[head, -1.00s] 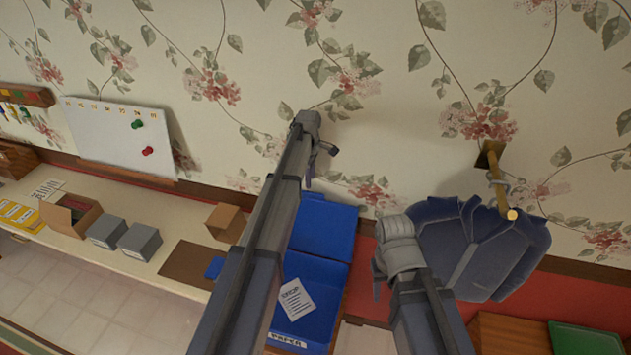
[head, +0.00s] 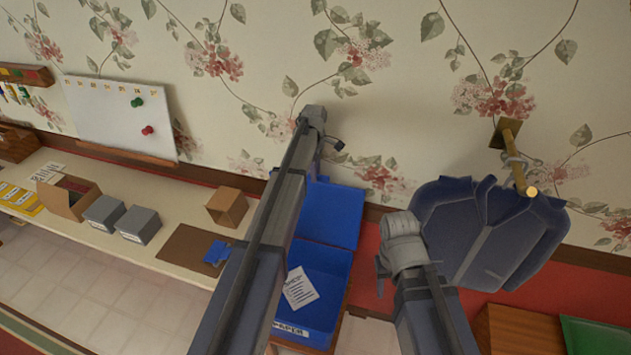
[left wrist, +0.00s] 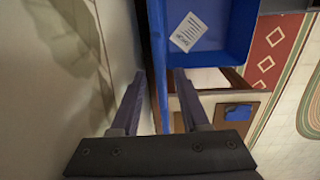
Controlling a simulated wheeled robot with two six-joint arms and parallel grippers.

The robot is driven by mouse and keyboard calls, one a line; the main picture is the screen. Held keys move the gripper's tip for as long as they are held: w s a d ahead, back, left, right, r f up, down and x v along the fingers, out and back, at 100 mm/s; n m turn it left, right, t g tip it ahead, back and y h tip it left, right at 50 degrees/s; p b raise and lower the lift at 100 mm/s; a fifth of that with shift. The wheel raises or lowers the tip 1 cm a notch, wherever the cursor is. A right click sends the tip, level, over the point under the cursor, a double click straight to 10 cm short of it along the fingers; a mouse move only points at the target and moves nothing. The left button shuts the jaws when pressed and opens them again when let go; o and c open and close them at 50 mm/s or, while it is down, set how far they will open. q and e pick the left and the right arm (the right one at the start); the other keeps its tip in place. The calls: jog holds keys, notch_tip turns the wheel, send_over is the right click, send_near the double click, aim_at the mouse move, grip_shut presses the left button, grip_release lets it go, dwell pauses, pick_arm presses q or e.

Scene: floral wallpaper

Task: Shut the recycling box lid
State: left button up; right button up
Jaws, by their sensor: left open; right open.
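The blue recycling box (head: 318,325), labelled PAPER, stands open at the middle bottom of the head view, with a white printed sheet (head: 300,288) inside. Its blue lid (head: 335,212) is raised at the back, on the wall side. My left gripper (head: 318,160) is by the lid's upper edge, its fingers partly hidden by my arm. In the left wrist view the left gripper (left wrist: 160,76) is open, with the lid (left wrist: 158,60) seen nearly edge-on between its fingers; contact cannot be told. My right gripper (head: 380,270) is right of the box, open, apart from it.
A dark blue jacket (head: 485,235) hangs from a wall peg (head: 518,165) beside my right arm. Left of the box, a bench (head: 150,185) holds an open carton (head: 68,195), grey boxes (head: 120,220) and a small cardboard box (head: 228,206). The wall is close behind the lid.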

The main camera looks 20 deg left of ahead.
pick_arm(q)
jog(key=shift+f, duration=0.55)
jog(key=shift+c, duration=0.2)
grip_shut()
dwell(0.9)
